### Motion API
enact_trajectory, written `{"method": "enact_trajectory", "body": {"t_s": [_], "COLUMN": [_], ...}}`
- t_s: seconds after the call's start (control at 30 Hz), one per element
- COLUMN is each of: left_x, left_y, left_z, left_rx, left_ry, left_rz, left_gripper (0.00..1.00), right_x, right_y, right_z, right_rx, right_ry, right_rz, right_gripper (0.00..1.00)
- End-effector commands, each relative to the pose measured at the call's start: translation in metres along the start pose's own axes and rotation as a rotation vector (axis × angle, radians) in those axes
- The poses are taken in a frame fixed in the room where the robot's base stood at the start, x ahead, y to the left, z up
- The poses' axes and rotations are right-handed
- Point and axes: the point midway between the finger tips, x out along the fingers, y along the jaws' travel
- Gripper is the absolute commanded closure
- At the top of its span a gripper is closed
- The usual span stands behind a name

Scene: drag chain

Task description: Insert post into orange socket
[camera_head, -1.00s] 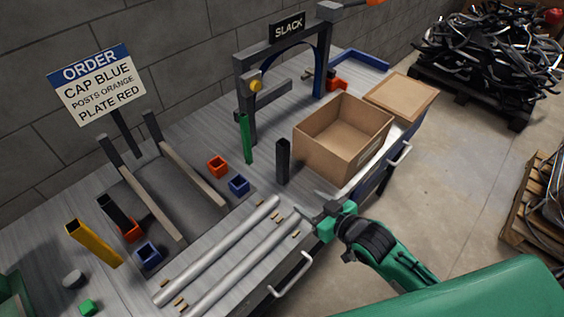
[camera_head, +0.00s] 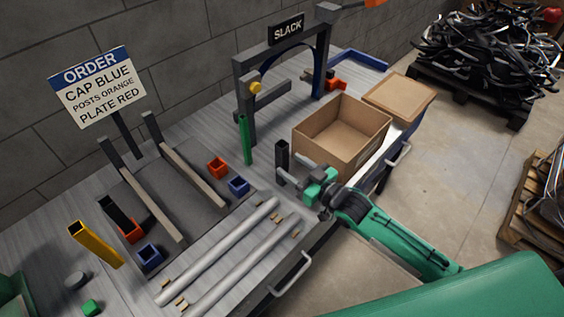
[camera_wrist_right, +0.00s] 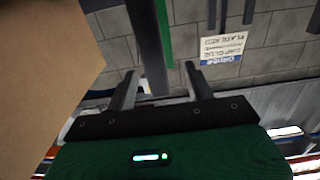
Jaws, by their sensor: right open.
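A dark grey post (camera_head: 282,158) stands upright left of the cardboard box. My right gripper (camera_head: 290,183) is open beside the post's lower part, with no clear contact. In the right wrist view the post (camera_wrist_right: 147,45) shows ahead of the open fingers (camera_wrist_right: 160,80). An orange socket (camera_head: 217,168) sits on the grey plate between the rails and looks empty. Another orange socket (camera_head: 132,236) at the near left has a black post (camera_head: 113,211) standing in it. Blue sockets (camera_head: 239,187) and (camera_head: 148,257) sit beside the orange ones. My left gripper is not in view.
A cardboard box (camera_head: 340,170) stands close to my right gripper. A green post (camera_head: 245,142) and the SLACK frame (camera_head: 245,95) stand behind. Two silver tubes (camera_head: 215,252) lie in front.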

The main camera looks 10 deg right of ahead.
Motion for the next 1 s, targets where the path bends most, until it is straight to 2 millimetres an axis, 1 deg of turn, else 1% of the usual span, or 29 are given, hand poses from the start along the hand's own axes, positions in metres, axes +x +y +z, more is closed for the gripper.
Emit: {"method": "enact_trajectory", "body": {"t_s": [0.03,0.1,0.27,0.37,0.53,0.6,0.7,0.97,1.0], "left_x": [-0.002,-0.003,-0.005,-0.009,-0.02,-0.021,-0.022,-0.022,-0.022], "left_y": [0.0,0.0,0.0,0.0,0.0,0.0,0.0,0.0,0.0], "left_z": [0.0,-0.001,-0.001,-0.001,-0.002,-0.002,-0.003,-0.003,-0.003], "left_rx": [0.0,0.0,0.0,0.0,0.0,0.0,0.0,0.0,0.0], "left_ry": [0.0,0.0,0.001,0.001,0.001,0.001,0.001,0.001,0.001], "left_rz": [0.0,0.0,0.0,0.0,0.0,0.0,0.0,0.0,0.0], "left_gripper": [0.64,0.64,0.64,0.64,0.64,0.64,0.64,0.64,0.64], "right_x": [0.007,0.014,0.021,0.029,0.051,0.06,0.068,0.071,0.071], "right_y": [0.0,0.0,0.0,0.003,0.008,0.008,0.008,0.007,0.007], "right_z": [-0.001,-0.001,-0.001,-0.004,-0.009,-0.008,-0.007,-0.005,-0.005], "right_rx": [0.0,0.0,0.0,-0.001,-0.002,0.0,0.0,-0.001,-0.001], "right_ry": [0.0,0.0,-0.001,-0.001,-0.001,-0.001,-0.001,-0.002,-0.002], "right_rz": [0.0,0.0,0.0,0.0,0.0,0.0,0.0,-0.001,0.0], "right_gripper": [0.47,0.47,0.47,0.47,0.47,0.47,0.47,0.47,0.49]}}
